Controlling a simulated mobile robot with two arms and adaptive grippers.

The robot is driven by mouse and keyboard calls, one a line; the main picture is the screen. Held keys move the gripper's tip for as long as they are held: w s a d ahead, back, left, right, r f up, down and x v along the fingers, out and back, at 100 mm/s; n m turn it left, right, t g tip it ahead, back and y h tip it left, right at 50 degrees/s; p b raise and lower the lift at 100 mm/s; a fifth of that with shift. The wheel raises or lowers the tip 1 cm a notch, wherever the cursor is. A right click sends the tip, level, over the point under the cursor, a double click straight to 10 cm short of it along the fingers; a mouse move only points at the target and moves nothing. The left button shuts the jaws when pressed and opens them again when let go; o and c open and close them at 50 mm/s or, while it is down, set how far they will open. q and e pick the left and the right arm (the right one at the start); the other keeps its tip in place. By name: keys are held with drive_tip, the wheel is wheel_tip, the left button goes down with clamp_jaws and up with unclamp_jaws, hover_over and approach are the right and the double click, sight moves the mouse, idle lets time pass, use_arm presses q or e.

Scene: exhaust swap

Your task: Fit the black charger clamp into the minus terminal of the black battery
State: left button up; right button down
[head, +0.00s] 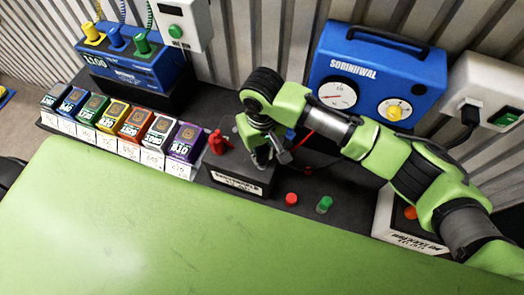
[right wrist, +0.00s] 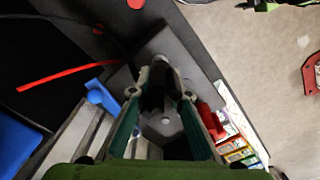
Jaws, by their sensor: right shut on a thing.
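The black battery (head: 228,166) stands on the dark bench with a white label on its front. A red clamp (head: 219,143) sits upright at its left end; it also shows in the right wrist view (right wrist: 210,120). My right gripper (head: 264,158) is over the right end of the battery, pointing down. In the right wrist view my right gripper (right wrist: 160,97) is shut on a dark piece, which looks like the black charger clamp (right wrist: 157,100). The grey battery top (right wrist: 175,140) with a round hole lies below it. Whether the clamp touches the terminal is hidden. My left gripper is not in view.
The blue charger (head: 365,70) with dials stands behind. A red button (head: 291,199) and a green one (head: 324,204) are right of the battery. Coloured small boxes (head: 132,124) line the left. The green surface (head: 130,230) in front is clear.

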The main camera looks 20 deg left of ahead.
sight(262, 159)
drive_tip(key=shift+f, duration=1.5)
drive_tip(key=c, duration=1.8)
unclamp_jaws()
drive_tip(key=shift+r, duration=0.25)
wheel_tip(262, 159, up, 12)
drive_tip(key=shift+f, duration=0.2)
drive_tip(key=shift+s, duration=0.1)
